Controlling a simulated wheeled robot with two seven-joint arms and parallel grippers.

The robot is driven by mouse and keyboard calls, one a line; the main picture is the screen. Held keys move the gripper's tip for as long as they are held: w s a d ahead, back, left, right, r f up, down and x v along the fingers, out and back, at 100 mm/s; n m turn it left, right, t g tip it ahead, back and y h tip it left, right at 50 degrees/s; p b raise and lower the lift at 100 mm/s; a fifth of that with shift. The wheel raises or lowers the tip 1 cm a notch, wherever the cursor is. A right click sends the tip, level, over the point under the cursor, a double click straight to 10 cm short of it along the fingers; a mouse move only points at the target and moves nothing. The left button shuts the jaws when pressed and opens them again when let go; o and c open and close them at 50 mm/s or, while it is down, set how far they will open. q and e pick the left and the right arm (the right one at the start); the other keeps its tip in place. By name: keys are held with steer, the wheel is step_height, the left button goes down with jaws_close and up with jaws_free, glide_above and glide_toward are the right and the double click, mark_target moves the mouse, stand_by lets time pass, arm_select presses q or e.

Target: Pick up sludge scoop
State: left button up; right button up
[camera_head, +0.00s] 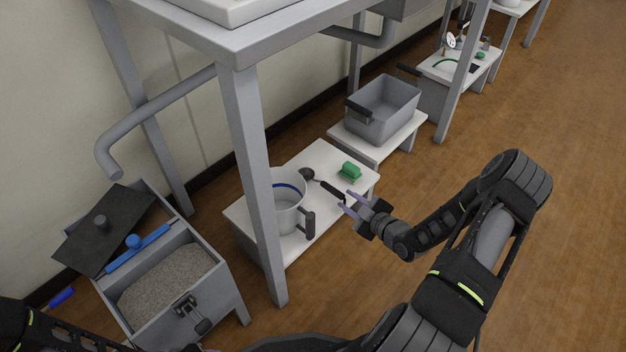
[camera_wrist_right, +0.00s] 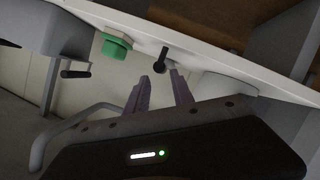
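The sludge scoop (camera_head: 309,175) lies on the low white table (camera_head: 324,160), with a dark round bowl and a black handle pointing toward my right gripper. My right gripper (camera_head: 348,204) is open and empty at the table's right edge, close to the handle's end. In the right wrist view, the handle (camera_wrist_right: 162,60) shows end-on, just beyond the gap between the two open purple-grey fingers (camera_wrist_right: 159,84). I cannot tell whether any finger touches it. Part of my left arm shows at the bottom left of the head view; its gripper is not visible.
A table leg (camera_head: 254,190) rises in front of the pitcher. A grey bin (camera_head: 383,110) and an open gravel box (camera_head: 215,262) flank the table. The right floor is clear.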

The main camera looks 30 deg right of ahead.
mark_target(339, 195)
steer(key=shift+b+x, duration=0.5)
steer(key=shift+x, duration=0.7)
steer(key=shift+w, duration=0.1)
steer(key=b+x, duration=0.2)
steer(key=x, duration=0.3)
steer(key=shift+a+f+b, duration=0.1)
steer(key=shift+f+b, duration=0.05)
steer(key=shift+b, duration=0.25)
steer(key=shift+w, duration=0.1)
jaws_close()
